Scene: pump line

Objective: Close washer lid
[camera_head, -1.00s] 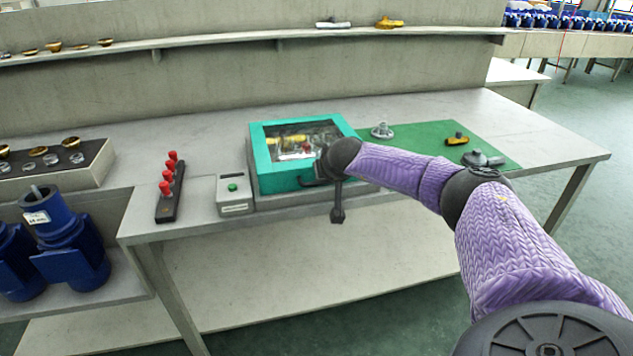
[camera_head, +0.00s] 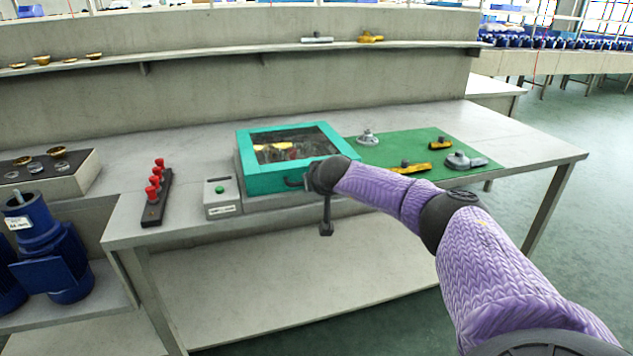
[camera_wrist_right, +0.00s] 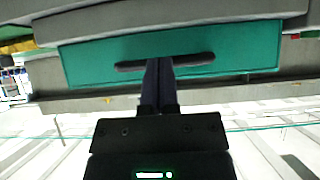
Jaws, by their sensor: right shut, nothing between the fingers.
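The washer is a teal box (camera_head: 262,184) on the table, with a teal-framed window lid (camera_head: 322,131) on top. The lid looks flat and down on the box; I cannot tell if a small gap remains. Yellow and red parts show dimly through the window. A dark handle (camera_head: 294,182) is on the front face; it also shows in the right wrist view (camera_wrist_right: 195,60). My right gripper (camera_wrist_right: 160,62) is shut and empty, its fingertips in front of the handle's middle. I cannot tell if they touch it. In the head view, my wrist hides the fingertips. My left gripper is out of view.
A grey box with a green button (camera_head: 220,190) and a black rack of red knobs (camera_head: 155,190) stand left of the washer. A green mat (camera_head: 400,150) with several metal and yellow parts lies to the right. Blue motors (camera_head: 40,250) stand lower left.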

